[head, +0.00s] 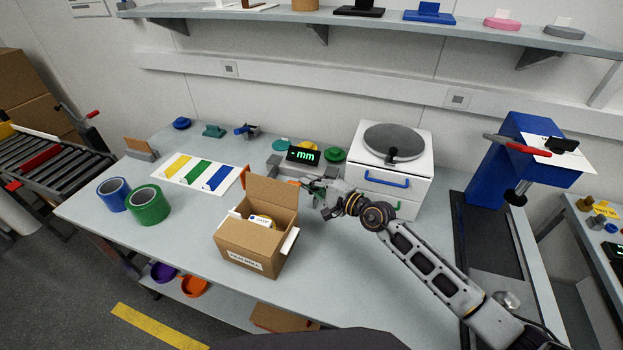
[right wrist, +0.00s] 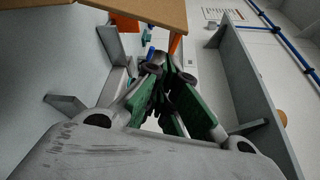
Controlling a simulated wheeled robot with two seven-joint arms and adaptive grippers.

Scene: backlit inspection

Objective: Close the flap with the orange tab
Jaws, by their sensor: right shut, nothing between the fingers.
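An open cardboard box (head: 245,245) stands on the workbench, with a roll of tape (head: 262,221) inside. Its tall back flap (head: 272,191) stands upright. An orange tab (head: 294,183) shows at that flap's right edge. My right gripper (head: 308,184) is shut and empty, just right of the tab; I cannot tell whether they touch. In the right wrist view, the brown flap (right wrist: 150,10) crosses the top, with the orange tab (right wrist: 174,42) just beyond the shut fingers (right wrist: 160,75). My left gripper is not in view.
A white cabinet (head: 399,160) with a round grey top stands right of the gripper. A green-lit display (head: 303,155) is behind it. Blue (head: 113,194) and green (head: 148,205) rolls stand at the left. The bench front right of the box is clear.

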